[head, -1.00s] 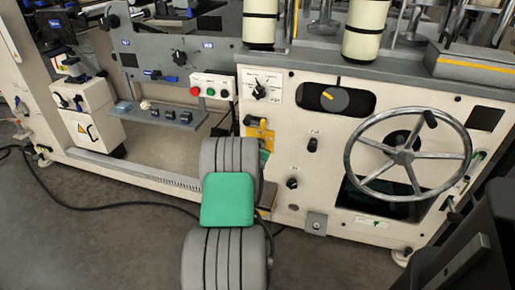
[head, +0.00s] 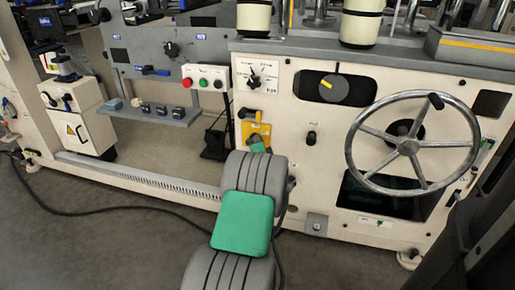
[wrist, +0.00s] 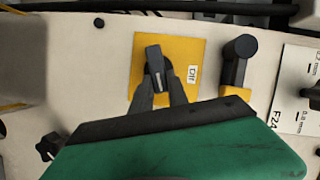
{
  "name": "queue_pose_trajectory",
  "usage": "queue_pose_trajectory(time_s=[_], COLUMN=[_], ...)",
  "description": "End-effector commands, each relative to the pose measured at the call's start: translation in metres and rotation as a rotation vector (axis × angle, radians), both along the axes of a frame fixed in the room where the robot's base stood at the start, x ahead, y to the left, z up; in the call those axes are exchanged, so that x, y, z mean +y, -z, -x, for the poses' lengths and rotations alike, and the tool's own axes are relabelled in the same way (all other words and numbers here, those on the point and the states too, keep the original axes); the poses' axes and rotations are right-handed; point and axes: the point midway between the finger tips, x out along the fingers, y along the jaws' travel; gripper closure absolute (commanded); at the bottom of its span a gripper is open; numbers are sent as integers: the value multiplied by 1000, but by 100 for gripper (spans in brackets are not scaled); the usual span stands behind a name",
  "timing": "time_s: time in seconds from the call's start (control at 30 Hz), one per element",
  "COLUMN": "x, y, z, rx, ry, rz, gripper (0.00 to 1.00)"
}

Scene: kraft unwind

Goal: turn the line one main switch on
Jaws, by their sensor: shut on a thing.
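A black-handled rotary switch (wrist: 154,65) sits on a yellow plate (wrist: 188,52) in the wrist view. Its handle stands nearly along the picture's vertical, with a slight tilt. My gripper (wrist: 157,85) is shut on this handle, one dark finger on each side. In the head view the yellow plate (head: 263,130) is on the cream machine front, just beyond the green end of my gripper (head: 258,147). My gripper hides most of the handle there. A small white label is beside the switch in the wrist view, too small to read surely.
A black lever on a yellow base (wrist: 237,65) stands close beside the plate. A cable (head: 100,206) lies on the floor.

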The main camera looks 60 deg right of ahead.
Motion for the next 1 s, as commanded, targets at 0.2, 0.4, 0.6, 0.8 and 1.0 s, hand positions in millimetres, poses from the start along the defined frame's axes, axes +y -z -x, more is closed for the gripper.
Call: queue_pose_trajectory(time_s=[0.2,0.4,0.6,0.8,1.0], x=[-1,-1,-1,-1,-1], y=[5,6,6,5,5], z=[1,1,1,1,0], rx=[-165,-273,-330,-348,-349], ry=[0,0,-1,-2,-2], rz=[-22,-39,-47,-50,-51], gripper=[100,100,100,100,100])
